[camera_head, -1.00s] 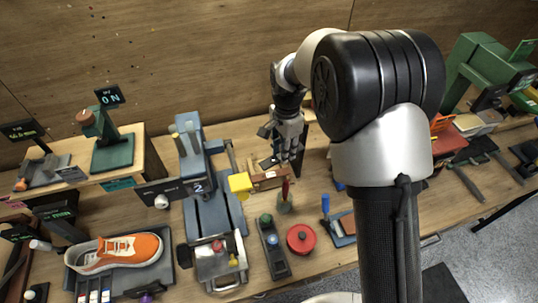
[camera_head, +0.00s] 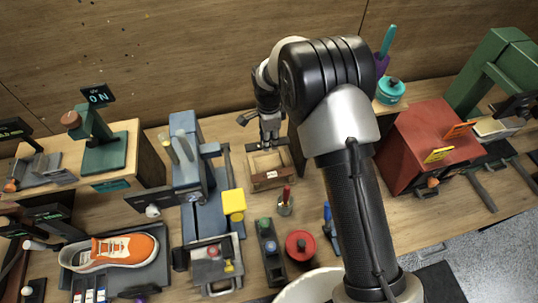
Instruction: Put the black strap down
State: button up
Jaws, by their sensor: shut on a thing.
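My gripper (camera_head: 269,138) points down at the back edge of a small open wooden tray (camera_head: 270,181) near the middle of the table. Its fingers are shut on a thin dark piece that looks like the black strap (camera_head: 281,143). The strap shows only as a dark band at the fingertips, along the tray's back side. Most of its shape is too small to make out. I cannot tell whether it touches the tray.
An orange and white sneaker (camera_head: 112,250) lies on a dark tray at the left. A blue-grey press (camera_head: 186,150) stands left of the gripper, with a yellow block (camera_head: 234,202). A red pot (camera_head: 300,244) is in front. A red box (camera_head: 432,150) stands right.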

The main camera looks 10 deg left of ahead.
notch_tip(320, 180, down, 9)
jog(key=shift+b, duration=0.4)
jog(key=shift+f, duration=0.15)
jog(key=o, duration=1)
notch_tip(320, 180, up, 12)
jog(key=shift+r+p, duration=0.15)
jog(key=shift+p, duration=0.55)
jog(key=shift+r, duration=0.1)
